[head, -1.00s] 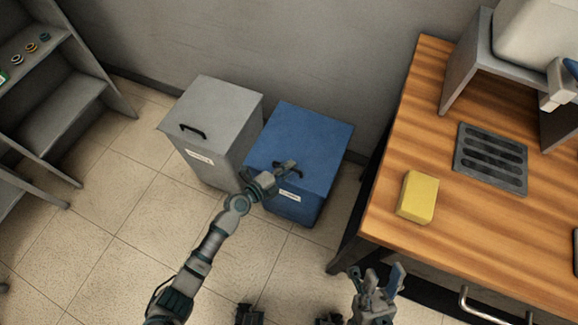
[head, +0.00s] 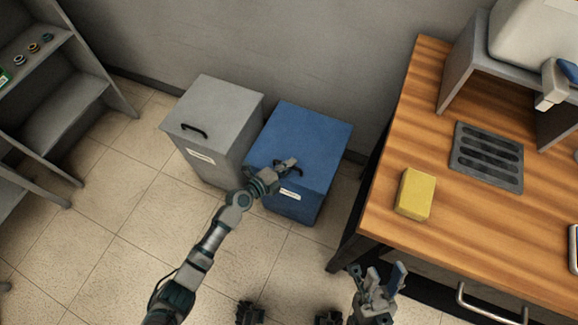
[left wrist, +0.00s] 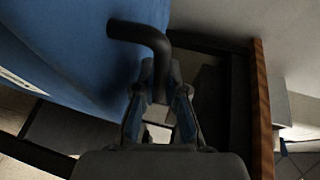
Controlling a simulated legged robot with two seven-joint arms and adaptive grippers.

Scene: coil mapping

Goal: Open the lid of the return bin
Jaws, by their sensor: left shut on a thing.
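The blue bin (head: 312,138) stands on the floor with its lid closed; a white label (head: 290,195) on its front is too small to read. A black handle (head: 298,174) sits near the front of its lid. My left gripper (head: 285,165) is at this handle. In the left wrist view, the fingers (left wrist: 160,110) are shut on one end of the bent black handle (left wrist: 140,35). The grey bin (head: 225,105), with its own black handle (head: 195,132), stands closed to the left. My right gripper (head: 378,278) is open and empty near the table's front.
A wooden table (head: 450,235) stands to the right, holding a yellow sponge-like block (head: 415,194) and a slotted grey plate (head: 487,157). A grey shelf (head: 60,115) stands at the left. A wall is behind the bins. Tiled floor is clear in front of them.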

